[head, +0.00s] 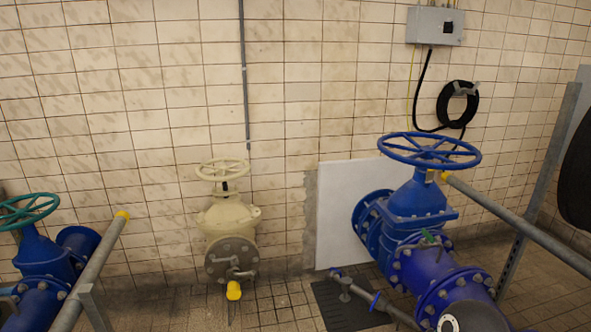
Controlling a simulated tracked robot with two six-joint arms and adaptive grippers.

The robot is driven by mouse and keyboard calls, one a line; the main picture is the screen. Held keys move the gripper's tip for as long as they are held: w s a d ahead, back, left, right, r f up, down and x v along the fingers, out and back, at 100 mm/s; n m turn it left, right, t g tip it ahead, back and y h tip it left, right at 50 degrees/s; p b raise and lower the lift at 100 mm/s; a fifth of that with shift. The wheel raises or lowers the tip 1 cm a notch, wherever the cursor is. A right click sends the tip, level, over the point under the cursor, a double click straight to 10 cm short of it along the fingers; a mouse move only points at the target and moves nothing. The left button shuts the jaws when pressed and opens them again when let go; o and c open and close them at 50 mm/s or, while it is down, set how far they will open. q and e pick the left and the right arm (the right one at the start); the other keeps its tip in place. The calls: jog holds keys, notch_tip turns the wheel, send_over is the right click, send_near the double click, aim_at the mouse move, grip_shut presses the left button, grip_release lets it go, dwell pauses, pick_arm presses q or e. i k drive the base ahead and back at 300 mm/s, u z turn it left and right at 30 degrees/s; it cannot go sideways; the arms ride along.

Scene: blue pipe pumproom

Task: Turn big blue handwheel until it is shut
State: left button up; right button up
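The big blue handwheel (429,149) lies flat on top of a large blue valve (416,197) at the right in the head view. The valve sits on a blue flanged pipe (437,272). Nothing touches the handwheel. From this view I cannot tell how far the valve is open. Neither of my grippers shows in the head view.
A cream valve with a cream handwheel (223,170) stands mid-left. A green handwheel (27,211) tops a blue valve at the far left. Grey railings with yellow ends (97,262) (517,224) flank the space. A control box (435,26) and coiled black cable (457,104) hang on the tiled wall.

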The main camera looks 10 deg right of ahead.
aim_at(427, 153)
jog(key=z, duration=0.25)
jog(key=i, duration=1.4)
jog(key=z, duration=0.65)
jog(key=i, duration=1.3)
jog(key=z, duration=0.45)
